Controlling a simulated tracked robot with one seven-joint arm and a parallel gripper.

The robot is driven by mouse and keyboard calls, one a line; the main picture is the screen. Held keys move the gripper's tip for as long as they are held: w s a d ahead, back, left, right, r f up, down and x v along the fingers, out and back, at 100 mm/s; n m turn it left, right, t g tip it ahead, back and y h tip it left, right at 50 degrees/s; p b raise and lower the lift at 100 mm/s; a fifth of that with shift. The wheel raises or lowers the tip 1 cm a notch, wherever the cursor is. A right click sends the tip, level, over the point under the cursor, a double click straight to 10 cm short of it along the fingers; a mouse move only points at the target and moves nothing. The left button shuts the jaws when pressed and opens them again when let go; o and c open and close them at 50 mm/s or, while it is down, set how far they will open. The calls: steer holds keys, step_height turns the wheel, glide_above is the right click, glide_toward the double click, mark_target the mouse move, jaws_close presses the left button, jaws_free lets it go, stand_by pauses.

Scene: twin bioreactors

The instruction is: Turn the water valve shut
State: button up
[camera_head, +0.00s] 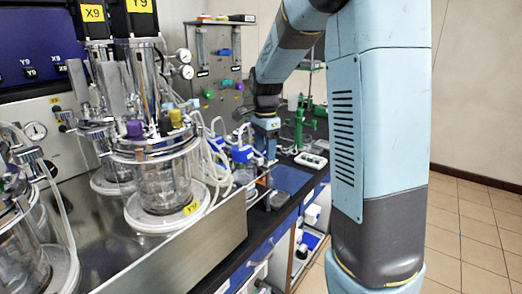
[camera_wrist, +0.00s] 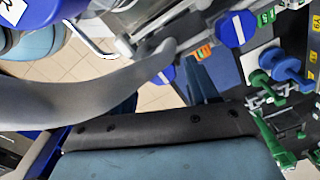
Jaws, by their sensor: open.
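My gripper (camera_head: 268,150) hangs down over the bench in the head view, close to a row of blue valve handles, and holds nothing that I can see. Its tips are small and partly hidden there. One blue handle (camera_head: 242,154) is just left of it. In the wrist view, a blue round handle with a white stripe (camera_wrist: 235,28) is at the top, and a blue knob (camera_wrist: 285,68) beside green fittings is at the right. I cannot tell which handle is the water valve, or its turn angle. My gripper's blue fingers show near the centre, apart from these handles.
A glass reactor vessel (camera_head: 163,178) stands on the metal-edged bench at left, with loose tubing beside it. A grey curved part (camera_wrist: 85,95) crosses the wrist view. Tiled floor (camera_head: 470,230) is clear at right.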

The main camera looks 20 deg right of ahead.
step_height(320, 180, up, 14)
steer(key=shift+f, duration=0.2)
stand_by(0.6)
steer(key=s+f+n+t, duration=0.2)
steer(key=s+n, duration=0.5)
steer(key=s, duration=0.7)
steer(key=s+a+f+n+t, duration=0.1)
steer(key=s+f+n+t, duration=0.1)
steer(key=s+n, duration=0.6)
steer(key=s+t, duration=0.1)
steer(key=s, duration=0.4)
steer(key=shift+s+t, duration=0.3)
steer(key=shift+s, duration=0.1)
steer(key=shift+f, duration=0.1)
